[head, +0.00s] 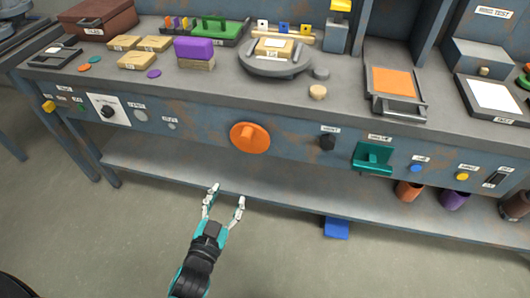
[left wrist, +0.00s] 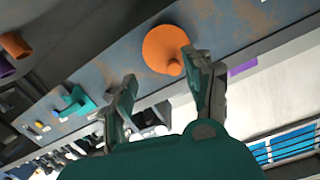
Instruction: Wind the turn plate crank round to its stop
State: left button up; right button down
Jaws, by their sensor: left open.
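An orange disc (head: 243,137) with a raised orange handle stands on the blue front panel of the bench, below the grey round turn plate (head: 268,68); it looks like the crank. The turn plate carries a tan labelled block (head: 273,47). My left gripper (head: 227,194) is open and empty, below and a little left of the disc, its fingers pointing up toward the panel. In the left wrist view the orange disc (left wrist: 160,42) shows beyond the fingertips, its handle end near the right finger. I see no contact. My right gripper is not in view.
A black knob (head: 327,142) and a teal handle (head: 373,157) sit right of the disc on the panel. A dial on a white plate (head: 109,110) is at left. A lower shelf (head: 290,198) runs beneath; a blue object (head: 337,228) is below it.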

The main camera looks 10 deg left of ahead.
aim_at(244, 141)
pick_arm(q)
notch_tip(244, 141, up, 5)
jog(key=t, duration=0.1)
jog(key=w, duration=0.5)
jog(key=w+b, duration=0.1)
jog(key=w, duration=1)
jog(key=shift+d+f, duration=0.25)
jog(key=shift+d, duration=0.15)
jog(key=shift+w, duration=0.65)
jog(key=c, duration=0.3)
grip_shut()
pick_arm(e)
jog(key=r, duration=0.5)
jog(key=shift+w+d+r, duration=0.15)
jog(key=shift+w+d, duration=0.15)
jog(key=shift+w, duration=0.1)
